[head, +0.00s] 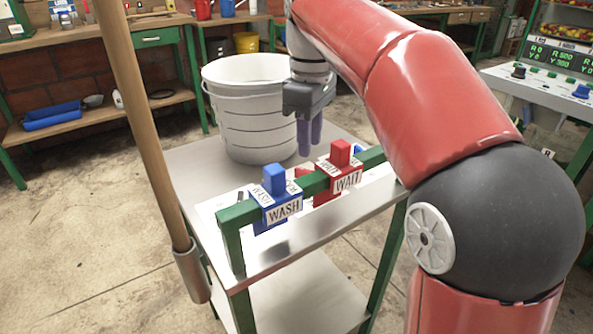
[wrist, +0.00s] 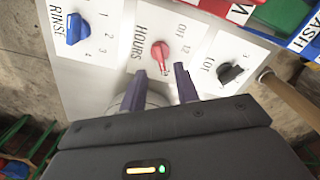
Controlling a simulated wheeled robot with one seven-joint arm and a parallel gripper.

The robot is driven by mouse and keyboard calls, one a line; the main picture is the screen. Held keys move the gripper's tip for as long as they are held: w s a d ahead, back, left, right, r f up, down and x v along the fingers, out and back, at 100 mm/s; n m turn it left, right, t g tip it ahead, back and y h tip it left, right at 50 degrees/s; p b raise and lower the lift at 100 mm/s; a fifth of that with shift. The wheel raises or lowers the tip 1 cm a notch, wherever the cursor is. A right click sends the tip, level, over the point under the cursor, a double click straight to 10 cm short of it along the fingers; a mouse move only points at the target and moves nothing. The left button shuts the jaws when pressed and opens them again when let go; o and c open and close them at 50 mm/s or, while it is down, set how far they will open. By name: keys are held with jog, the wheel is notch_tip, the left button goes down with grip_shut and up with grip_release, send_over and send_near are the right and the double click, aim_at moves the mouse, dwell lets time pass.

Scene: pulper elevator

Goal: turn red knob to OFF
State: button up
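The red knob (wrist: 160,54) sits on a white plate marked HOURS in the wrist view, between a blue knob (wrist: 78,27) marked RINSE and a black knob (wrist: 230,73) marked LOT. Small print beside the red knob seems to read OFF and 12. Its exact setting is too small to tell. My gripper (wrist: 161,70) is open, its two purple fingers apart and pointing toward the red knob, with nothing held. In the head view my gripper (head: 311,140) hangs fingers down above the metal cart, behind its green rail.
A green rail (head: 237,215) carries blue WASH (head: 284,211) and red WAIT (head: 347,180) blocks close to my gripper. A white bucket (head: 250,115) stands behind on the cart (head: 300,248). A wooden pole (head: 135,105) rises at the left.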

notch_tip(320, 180, down, 6)
jog(key=shift+d+f+b, duration=0.1)
jog(key=shift+f+b, duration=0.15)
jog(key=shift+b, duration=0.4)
grip_shut()
